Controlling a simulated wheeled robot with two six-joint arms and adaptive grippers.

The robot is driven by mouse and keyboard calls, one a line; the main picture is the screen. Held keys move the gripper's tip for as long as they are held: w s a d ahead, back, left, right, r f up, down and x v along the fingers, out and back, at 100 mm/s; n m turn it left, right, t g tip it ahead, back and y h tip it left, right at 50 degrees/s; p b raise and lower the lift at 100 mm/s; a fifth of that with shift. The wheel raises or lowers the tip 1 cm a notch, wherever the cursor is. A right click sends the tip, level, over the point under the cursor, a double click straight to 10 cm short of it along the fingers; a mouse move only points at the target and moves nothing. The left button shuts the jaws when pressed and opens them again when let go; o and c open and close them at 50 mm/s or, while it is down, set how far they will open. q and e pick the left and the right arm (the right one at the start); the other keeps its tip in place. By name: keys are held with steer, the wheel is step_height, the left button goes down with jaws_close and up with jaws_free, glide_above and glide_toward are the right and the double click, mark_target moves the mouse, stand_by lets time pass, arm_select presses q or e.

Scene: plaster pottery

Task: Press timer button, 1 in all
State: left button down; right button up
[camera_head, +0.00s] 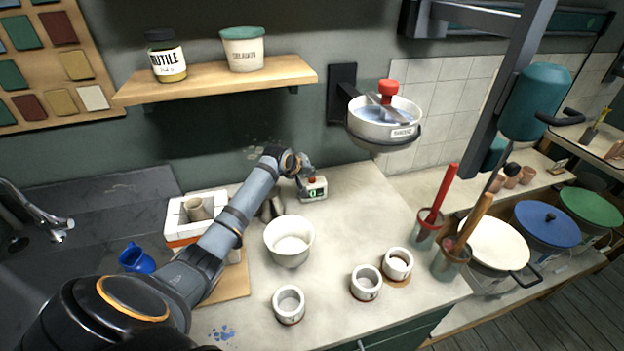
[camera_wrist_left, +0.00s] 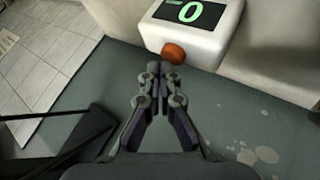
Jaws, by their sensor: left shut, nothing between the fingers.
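The timer (camera_head: 315,191) is a small white box with a green-lit display, standing on the counter towards the wall. Its red button (camera_head: 311,179) is on top. In the left wrist view the timer (camera_wrist_left: 215,42) shows a green 0, and the orange-red button (camera_wrist_left: 174,52) sticks out from its side nearest the fingers. My left gripper (camera_head: 304,180) is shut and empty, close beside the timer. In the left wrist view its fingertips (camera_wrist_left: 158,68) are together just beside the button; I cannot tell whether they touch it. My right gripper is not in view.
A white bowl (camera_head: 289,240) and several small white cups, one of them here (camera_head: 289,304), stand on the counter. A white mould block (camera_head: 185,222) is left of my arm. A wall-mounted basin (camera_head: 384,130) hangs right of the timer. A shelf (camera_head: 220,80) with two jars is above.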

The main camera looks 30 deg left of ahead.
mark_target(311, 180)
arm_select(q)
steer(key=shift+f, duration=0.5)
stand_by(0.6)
steer(key=shift+r, duration=0.1)
steer(key=shift+r+p, duration=0.8)
steer(key=shift+p, duration=0.3)
steer(key=shift+r+p, duration=0.3)
step_height(311, 180, up, 5)
steer(key=p, duration=0.5)
steer(key=shift+f, duration=0.3)
